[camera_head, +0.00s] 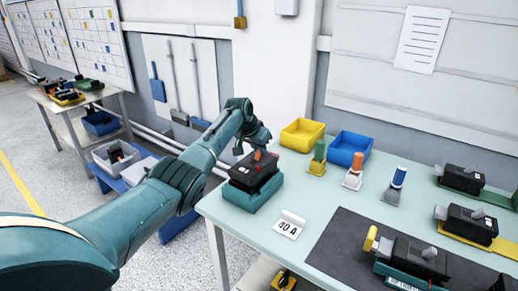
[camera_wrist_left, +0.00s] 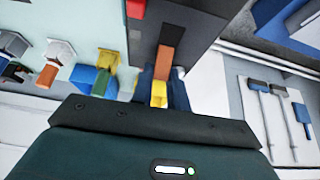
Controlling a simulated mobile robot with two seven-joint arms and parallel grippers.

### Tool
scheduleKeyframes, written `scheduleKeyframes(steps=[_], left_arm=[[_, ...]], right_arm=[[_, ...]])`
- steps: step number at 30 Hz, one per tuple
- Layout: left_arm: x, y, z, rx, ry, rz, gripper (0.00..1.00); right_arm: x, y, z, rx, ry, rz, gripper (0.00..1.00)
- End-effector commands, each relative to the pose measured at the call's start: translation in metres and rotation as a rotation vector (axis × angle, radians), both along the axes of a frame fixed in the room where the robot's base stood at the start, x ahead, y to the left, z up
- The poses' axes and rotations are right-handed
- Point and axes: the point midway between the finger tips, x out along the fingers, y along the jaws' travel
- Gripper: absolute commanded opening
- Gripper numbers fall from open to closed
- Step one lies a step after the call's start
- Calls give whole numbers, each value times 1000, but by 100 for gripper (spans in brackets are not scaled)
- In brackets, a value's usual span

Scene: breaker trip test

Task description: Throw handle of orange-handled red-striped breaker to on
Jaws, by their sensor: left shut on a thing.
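The breaker (camera_head: 262,176) is a black block in a teal base (camera_head: 254,198) at the table's left end. Its orange handle (camera_head: 258,155) stands up from the top, and a small red mark shows beside it. In the left wrist view the orange handle (camera_wrist_left: 165,62) runs along the dark breaker body (camera_wrist_left: 191,28), with a red patch (camera_wrist_left: 136,9) near the top edge. My left gripper (camera_head: 256,149) is over the breaker, shut on the orange handle; the exact contact is partly hidden. My right gripper is not in view.
Yellow (camera_head: 302,135) and blue (camera_head: 350,149) bins stand behind. Green-, orange- and blue-topped items stand to the right. A "40 A" card (camera_head: 289,224) lies in front. The table's left edge is close to the breaker.

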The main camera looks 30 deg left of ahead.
Motion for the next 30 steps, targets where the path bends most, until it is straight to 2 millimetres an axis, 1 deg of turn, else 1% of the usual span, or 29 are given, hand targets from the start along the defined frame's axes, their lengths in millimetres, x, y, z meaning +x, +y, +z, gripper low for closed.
scheduleKeyframes(steps=[2, 3, 10, 17, 22, 26, 30], left_arm=[[0, 0, 0, 1, 1, -1, 0], [0, 0, 0, 1, 1, -1, 19], [0, 0, 0, 0, 0, -1, 38], [0, 0, 0, 0, 0, -1, 38], [-3, 0, 7, 0, -2, -2, 38], [-10, 1, 19, 0, -3, -1, 38], [-21, 2, 39, 1, -4, -2, 38]], right_arm=[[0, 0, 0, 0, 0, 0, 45], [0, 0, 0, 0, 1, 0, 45], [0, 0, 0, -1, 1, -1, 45], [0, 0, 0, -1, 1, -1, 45], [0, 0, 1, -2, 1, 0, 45], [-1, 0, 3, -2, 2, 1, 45], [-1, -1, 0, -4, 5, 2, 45]])
